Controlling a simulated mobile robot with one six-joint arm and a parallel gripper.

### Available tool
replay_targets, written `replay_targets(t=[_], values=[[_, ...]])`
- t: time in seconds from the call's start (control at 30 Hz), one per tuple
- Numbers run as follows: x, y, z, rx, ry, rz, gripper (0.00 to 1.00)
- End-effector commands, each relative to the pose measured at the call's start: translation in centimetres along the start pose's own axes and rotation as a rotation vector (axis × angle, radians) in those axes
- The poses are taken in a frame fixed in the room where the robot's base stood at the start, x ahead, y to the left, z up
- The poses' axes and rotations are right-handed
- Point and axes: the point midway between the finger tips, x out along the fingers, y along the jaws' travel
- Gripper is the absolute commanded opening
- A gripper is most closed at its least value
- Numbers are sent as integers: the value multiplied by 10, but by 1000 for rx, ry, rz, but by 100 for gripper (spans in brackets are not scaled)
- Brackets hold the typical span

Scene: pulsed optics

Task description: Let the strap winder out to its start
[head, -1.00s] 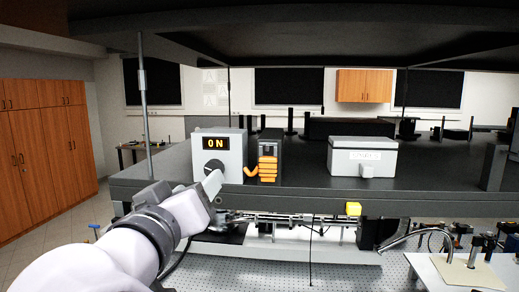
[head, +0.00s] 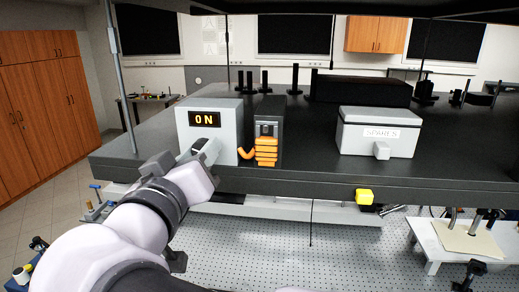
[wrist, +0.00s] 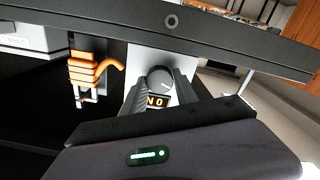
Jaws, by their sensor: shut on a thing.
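A grey box (head: 227,135) with a lit display (head: 205,119) reading ON stands at the shelf's front edge, left of centre. Its round dark knob (wrist: 160,77) shows in the wrist view with a pale mark on its face. My gripper (head: 205,150) is shut on this knob, a finger on either side; in the head view my gripper hides the knob. Beside the box, a dark unit (head: 270,118) carries a stacked orange strap (head: 266,152), and an orange curved piece (head: 245,153) reaches toward the grey box. No label says which part is the strap winder.
A light grey box labelled SPARES (head: 376,136) stands to the right on the dark shelf (head: 310,172). A perforated table (head: 300,255) lies below. An upper shelf overhangs.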

Motion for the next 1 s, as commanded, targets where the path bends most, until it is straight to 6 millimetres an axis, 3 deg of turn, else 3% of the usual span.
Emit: replay_targets(t=[0.03, 0.1, 0.53, 1.0], values=[[0, 0, 0, 0, 0, 0, 14], [0, 0, 0, 0, 0, 0, 0], [0, -1, 2, -95, 1, 0, 0], [0, -2, 2, -512, 1, 1, 0]])
